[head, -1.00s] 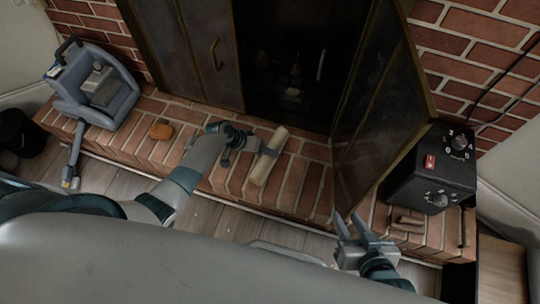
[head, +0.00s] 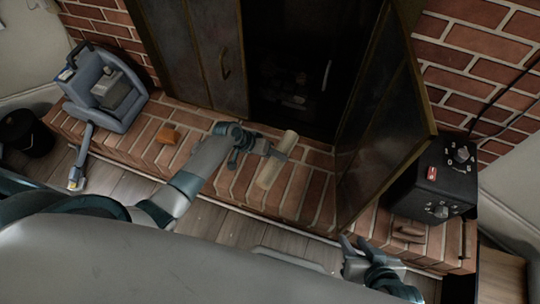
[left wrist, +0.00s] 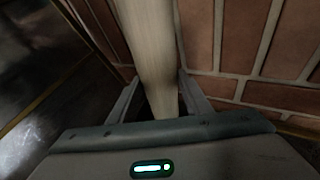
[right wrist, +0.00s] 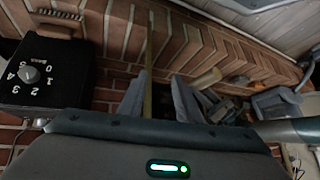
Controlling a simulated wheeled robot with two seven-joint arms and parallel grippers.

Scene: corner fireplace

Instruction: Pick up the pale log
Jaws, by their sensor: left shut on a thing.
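The pale log (head: 268,173) is on or just above the brick hearth in front of the dark firebox opening; I cannot tell whether it touches the bricks. My left gripper (head: 267,149) is shut around the log's middle from the left. The left wrist view shows the log (left wrist: 150,45) running between the two fingers (left wrist: 164,88). My right gripper (head: 352,245) is open and empty, low at the right near the hearth's front edge. Its spread fingers show in the right wrist view (right wrist: 159,95), with the log (right wrist: 207,78) beyond them.
An open dark metal door (head: 385,120) stands right of the log. A black box with dials (head: 432,188) sits on the hearth's right end. A black bin (head: 35,135) is far left.

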